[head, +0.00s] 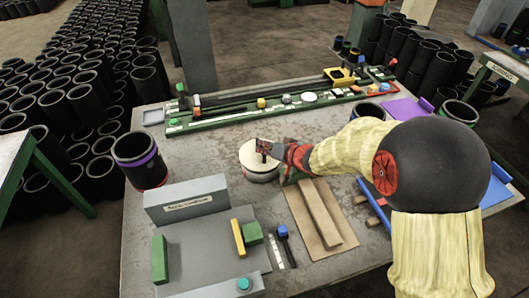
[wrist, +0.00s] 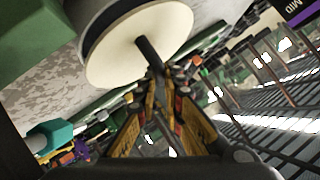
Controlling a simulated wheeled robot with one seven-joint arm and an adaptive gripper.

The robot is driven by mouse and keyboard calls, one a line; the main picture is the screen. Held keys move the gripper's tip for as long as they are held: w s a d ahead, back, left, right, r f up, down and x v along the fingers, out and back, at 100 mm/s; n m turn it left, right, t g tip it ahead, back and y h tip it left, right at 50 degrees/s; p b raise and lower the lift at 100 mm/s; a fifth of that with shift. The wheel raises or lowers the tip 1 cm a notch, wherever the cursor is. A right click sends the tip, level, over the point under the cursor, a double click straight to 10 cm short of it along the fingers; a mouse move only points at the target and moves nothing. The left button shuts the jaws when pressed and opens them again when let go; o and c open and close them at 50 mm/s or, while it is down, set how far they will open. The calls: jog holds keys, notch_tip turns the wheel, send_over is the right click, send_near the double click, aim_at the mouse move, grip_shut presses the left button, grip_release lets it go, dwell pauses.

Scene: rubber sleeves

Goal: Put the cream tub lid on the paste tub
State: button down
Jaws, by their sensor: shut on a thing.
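My gripper (head: 266,148) is shut on the dark knob of the round cream tub lid (head: 251,155). In the wrist view the fingertips (wrist: 155,75) close around the knob in front of the lid's flat cream face (wrist: 115,60). The paste tub (head: 262,179) is the pale round tub directly under the lid, standing on the grey table. The lid covers its mouth in the head view. I cannot tell whether the lid rests fully on the rim or is slightly above it.
A grey tabletop (head: 220,128) has bare room left of the tub. A black sleeve with a purple band (head: 140,160) stands at the left. A grey block fixture (head: 187,203) is at the front, boards (head: 318,215) lie at the front right, and a green rail (head: 235,119) runs along the back.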

jog(key=shift+f, duration=0.95)
jog(key=shift+r, duration=0.1)
jog(key=c, duration=1.9)
grip_release()
jog(key=p+v, duration=0.2)
jog(key=v, duration=1)
